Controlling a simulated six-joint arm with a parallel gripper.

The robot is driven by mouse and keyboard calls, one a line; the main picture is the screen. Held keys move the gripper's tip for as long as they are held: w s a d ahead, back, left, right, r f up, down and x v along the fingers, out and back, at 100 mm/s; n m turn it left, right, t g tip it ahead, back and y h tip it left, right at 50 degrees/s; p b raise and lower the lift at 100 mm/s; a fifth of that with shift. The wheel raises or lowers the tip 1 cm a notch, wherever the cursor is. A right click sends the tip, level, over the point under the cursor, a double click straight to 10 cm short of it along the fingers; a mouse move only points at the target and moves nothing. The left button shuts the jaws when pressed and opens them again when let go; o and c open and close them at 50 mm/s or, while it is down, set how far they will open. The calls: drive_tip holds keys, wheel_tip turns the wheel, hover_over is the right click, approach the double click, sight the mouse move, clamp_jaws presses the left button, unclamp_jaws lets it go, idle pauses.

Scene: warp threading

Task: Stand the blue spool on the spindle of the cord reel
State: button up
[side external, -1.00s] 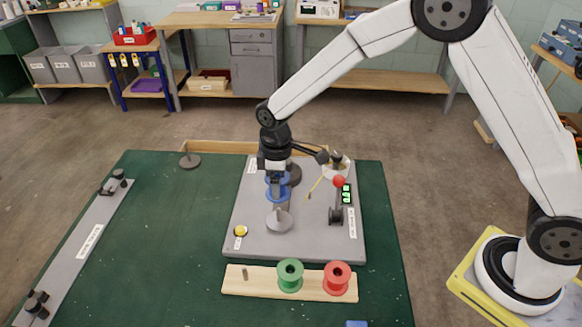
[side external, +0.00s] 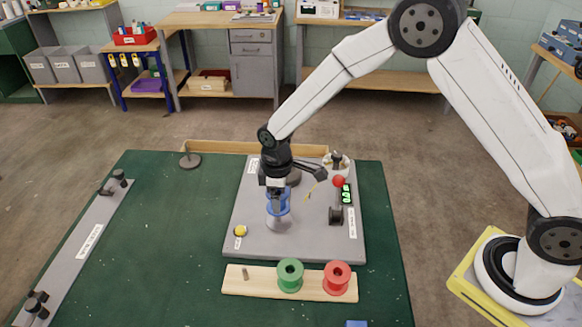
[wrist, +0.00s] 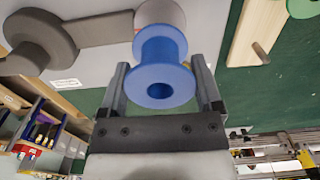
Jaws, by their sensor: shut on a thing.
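The blue spool (side external: 279,207) is upright between the fingers of my gripper (side external: 277,197), which is shut on it. It also shows in the wrist view (wrist: 160,85), with one finger of my gripper (wrist: 160,72) on each side. The cord reel's pale round base (side external: 279,223) is directly under the spool on the grey plate. Its spindle is hidden by the spool, and I cannot tell whether the spool rests fully on the base. The base's edge shows beyond the spool in the wrist view (wrist: 158,11).
A wooden rack (side external: 262,285) in front holds a green spool (side external: 290,275) and a red spool (side external: 337,277), with a bare peg (side external: 245,274). A red-knobbed lever (side external: 338,182) and a green display (side external: 347,194) stand to the right. A yellow button (side external: 240,231) is at front left.

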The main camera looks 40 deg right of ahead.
drive_tip(key=shift+f, duration=1.6)
drive_tip(key=shift+f, duration=0.8)
drive_tip(key=o, duration=0.8)
drive_tip(key=shift+r, duration=0.15)
drive_tip(key=shift+r, duration=3.8)
